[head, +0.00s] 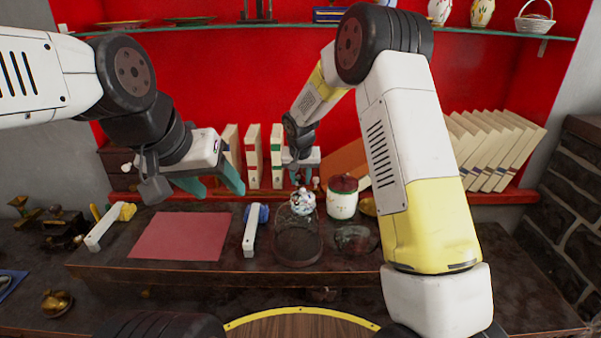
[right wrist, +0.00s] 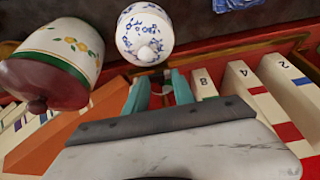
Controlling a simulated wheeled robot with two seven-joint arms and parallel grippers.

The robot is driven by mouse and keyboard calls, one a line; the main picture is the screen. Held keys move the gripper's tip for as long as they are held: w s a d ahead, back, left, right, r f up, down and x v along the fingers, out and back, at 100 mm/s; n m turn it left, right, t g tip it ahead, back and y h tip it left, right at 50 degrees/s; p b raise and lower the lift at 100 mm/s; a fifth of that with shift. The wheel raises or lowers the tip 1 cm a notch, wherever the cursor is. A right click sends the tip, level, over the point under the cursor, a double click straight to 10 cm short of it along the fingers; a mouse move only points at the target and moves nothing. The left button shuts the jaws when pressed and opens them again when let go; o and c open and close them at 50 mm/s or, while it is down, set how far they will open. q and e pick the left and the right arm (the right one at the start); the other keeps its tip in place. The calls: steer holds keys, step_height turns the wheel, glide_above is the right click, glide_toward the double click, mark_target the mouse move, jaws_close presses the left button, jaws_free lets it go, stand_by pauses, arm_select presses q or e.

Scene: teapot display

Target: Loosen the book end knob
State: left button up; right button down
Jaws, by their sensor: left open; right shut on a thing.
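My right gripper (head: 301,178) is in front of the back ledge, beside the upright books and above the blue-and-white pot (head: 302,202). In the right wrist view its two teal fingers (right wrist: 166,92) are closed around a small pale piece at the ledge. It is partly hidden, and I cannot tell surely whether it is the book end knob. My left gripper (head: 212,180) is open and empty, with teal fingers spread, above the front table near the red mat (head: 180,236). No book end is clearly recognisable behind the gripper.
Upright numbered books (right wrist: 252,95) stand close beside the right gripper. An orange book (head: 345,160) leans on the other side. A floral jar with a dark red lid (head: 342,198) is nearby. Two white bars, one with a yellow end (head: 108,228), one with a blue end (head: 251,235), flank the mat.

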steer(key=shift+a, duration=0.15)
steer(key=h, duration=0.1)
steer(key=a+h, duration=0.1)
steer(key=h, duration=0.1)
steer(key=shift+f+n, duration=0.1)
steer(key=shift+n, duration=0.3)
steer(key=shift+a+f+n+h, duration=0.1)
steer(key=shift+n+h, duration=0.05)
steer(key=shift+h, duration=0.7)
steer(key=shift+a+f+n+h, duration=0.1)
steer(key=shift+n+h, duration=0.05)
steer(key=shift+h, duration=0.7)
steer(key=c, duration=1)
jaws_free()
steer(key=shift+c, duration=0.2)
steer(key=v, duration=0.7)
steer(key=shift+s+a+r, duration=0.2)
steer(key=shift+a+r, duration=0.05)
steer(key=shift+a, duration=0.05)
